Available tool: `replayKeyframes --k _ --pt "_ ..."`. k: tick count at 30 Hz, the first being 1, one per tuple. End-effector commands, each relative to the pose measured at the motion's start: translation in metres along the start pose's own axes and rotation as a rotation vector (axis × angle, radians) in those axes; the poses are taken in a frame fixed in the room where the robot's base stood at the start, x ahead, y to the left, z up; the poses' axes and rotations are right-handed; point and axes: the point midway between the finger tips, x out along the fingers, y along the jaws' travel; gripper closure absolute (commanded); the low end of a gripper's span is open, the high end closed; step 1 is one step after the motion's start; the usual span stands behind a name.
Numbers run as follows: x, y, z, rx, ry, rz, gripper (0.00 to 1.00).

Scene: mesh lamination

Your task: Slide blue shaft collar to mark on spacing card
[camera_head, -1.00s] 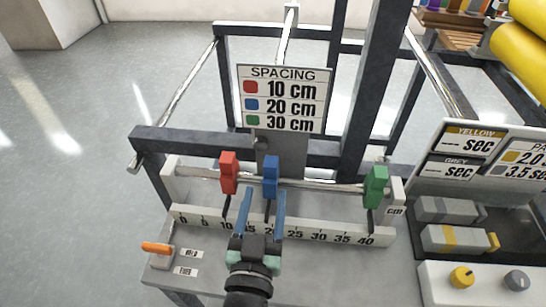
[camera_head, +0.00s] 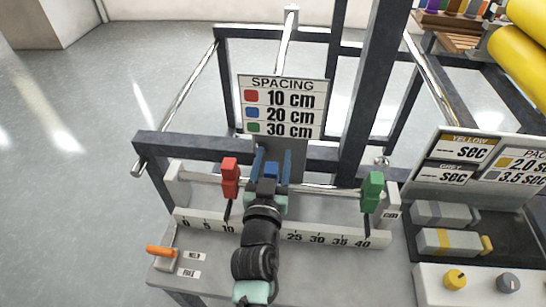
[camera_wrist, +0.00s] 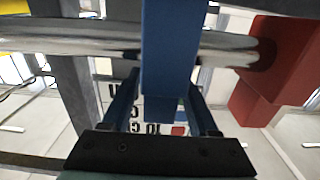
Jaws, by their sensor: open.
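The blue shaft collar (camera_head: 271,170) sits on the metal shaft (camera_head: 325,188), mostly hidden behind my gripper in the head view. In the wrist view the blue collar (camera_wrist: 170,45) stands between the two fingers. My gripper (camera_head: 272,160) is open, one finger on each side of it; I cannot tell whether either touches. The collar's pointer and the 15–20 part of the ruler (camera_head: 340,239) are hidden by my arm. The spacing card (camera_head: 283,106) behind lists red 10 cm, blue 20 cm, green 30 cm.
The red collar (camera_head: 230,178) is close to the left of my gripper, its pointer near 10. The green collar (camera_head: 372,190) is far right, near 40. An orange-handled lever (camera_head: 161,251) stands front left. The shaft between blue and green is clear.

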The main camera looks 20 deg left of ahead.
Motion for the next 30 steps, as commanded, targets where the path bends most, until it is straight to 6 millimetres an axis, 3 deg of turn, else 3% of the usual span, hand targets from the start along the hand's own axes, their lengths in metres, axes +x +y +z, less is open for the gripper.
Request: replayKeyframes --k 5,15,30 --pt "-0.0001 0.0001 0.0001 0.000 0.000 0.000 0.42" --pt "-0.0004 0.0002 0.0000 0.000 0.000 0.000 1.00" --pt "-0.0004 0.0001 0.0001 0.000 0.000 0.000 1.00"
